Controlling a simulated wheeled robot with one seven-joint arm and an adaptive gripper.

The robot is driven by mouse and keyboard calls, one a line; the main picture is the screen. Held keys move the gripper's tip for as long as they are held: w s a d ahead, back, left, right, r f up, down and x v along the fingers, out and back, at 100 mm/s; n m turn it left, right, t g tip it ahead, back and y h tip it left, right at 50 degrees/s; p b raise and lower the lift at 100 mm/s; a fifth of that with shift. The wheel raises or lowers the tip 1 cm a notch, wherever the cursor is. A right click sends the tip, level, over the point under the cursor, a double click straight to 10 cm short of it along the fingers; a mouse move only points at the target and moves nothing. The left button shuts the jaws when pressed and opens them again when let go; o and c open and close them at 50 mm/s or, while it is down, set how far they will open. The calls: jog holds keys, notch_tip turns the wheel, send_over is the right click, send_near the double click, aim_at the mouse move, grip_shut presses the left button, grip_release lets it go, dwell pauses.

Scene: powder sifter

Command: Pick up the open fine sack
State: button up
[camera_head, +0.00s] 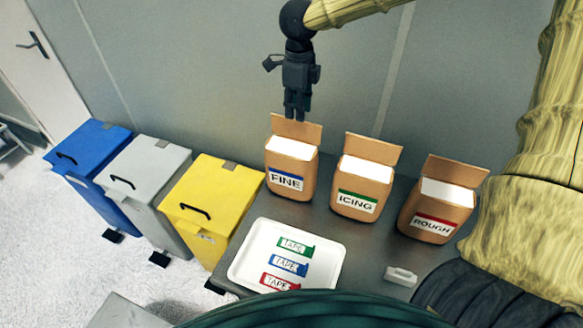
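The fine sack (291,170) is a brown paper bag with a blue-banded "FINE" label, standing upright on the dark table. It is open, with its back flap raised and white contents showing at the top. My gripper (297,117) points down directly above it in the picture. Its fingertips overlap the top edge of the raised flap. I cannot tell whether they touch it. The fingers look close together, but their gap is too small to judge. Nothing is visible between them.
Right of it stand the open icing sack (361,188) and rough sack (437,210). Yellow (211,205), grey (146,184) and blue (91,163) bins stand left. A wall (215,65) is behind.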

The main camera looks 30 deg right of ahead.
aim_at(296, 138)
jog(key=f, duration=0.1)
jog(key=w+f+p, duration=0.1)
jog(key=f, duration=0.1)
jog(key=shift+f+p, duration=0.7)
jog(key=shift+f, duration=1.25)
jog(key=shift+s, duration=0.1)
jog(key=shift+c, duration=0.4)
grip_shut()
jog(key=shift+r, duration=0.1)
